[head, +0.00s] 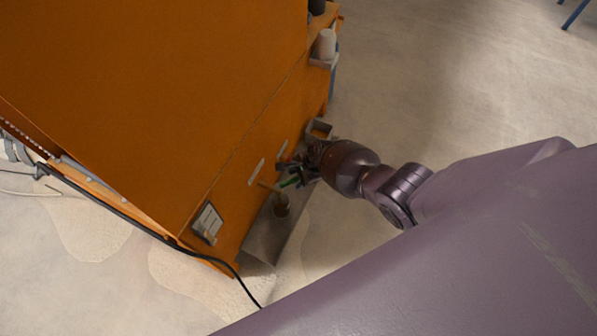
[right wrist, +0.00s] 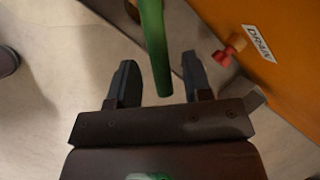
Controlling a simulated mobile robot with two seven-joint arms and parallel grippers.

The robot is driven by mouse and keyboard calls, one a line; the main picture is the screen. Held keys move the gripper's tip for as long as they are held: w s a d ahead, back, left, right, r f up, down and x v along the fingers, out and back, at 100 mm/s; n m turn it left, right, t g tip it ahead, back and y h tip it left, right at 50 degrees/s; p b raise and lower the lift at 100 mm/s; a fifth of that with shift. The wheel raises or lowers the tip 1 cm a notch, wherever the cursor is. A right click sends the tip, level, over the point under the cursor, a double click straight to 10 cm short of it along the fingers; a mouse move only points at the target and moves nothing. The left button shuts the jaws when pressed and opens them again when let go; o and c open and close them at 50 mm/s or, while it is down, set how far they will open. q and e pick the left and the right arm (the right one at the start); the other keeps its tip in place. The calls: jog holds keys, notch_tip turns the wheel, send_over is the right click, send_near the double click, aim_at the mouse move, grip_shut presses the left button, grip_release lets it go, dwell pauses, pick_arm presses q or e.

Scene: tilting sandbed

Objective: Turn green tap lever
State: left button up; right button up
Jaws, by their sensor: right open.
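The green tap lever (right wrist: 155,50) hangs between the two open fingers of my right gripper (right wrist: 160,82) in the right wrist view. Clear gaps show on both sides of it, and its lower end is close to the gripper's palm. In the head view my right gripper (head: 297,173) is at the side of the orange cabinet (head: 150,90), and the green lever (head: 290,182) shows as a small green piece beside it. The tap body behind the lever is mostly hidden. My left gripper is not in view.
A red knob (right wrist: 229,52) sits near a "DRAIN" label (right wrist: 258,43) on the orange panel. A black cable (head: 130,225) crosses the cabinet's lower left edge.

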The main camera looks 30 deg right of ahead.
jog(key=shift+d+r, duration=0.15)
jog(key=shift+r, duration=0.25)
pick_arm(q)
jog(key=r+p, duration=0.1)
jog(key=p, duration=0.1)
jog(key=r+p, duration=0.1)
jog(key=p, duration=0.1)
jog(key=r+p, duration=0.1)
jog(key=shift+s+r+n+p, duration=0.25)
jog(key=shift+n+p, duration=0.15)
pick_arm(e)
jog(key=v, duration=1)
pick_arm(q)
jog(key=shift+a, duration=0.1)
pick_arm(e)
jog(key=shift+s+f, duration=0.1)
jog(key=shift+s, duration=0.05)
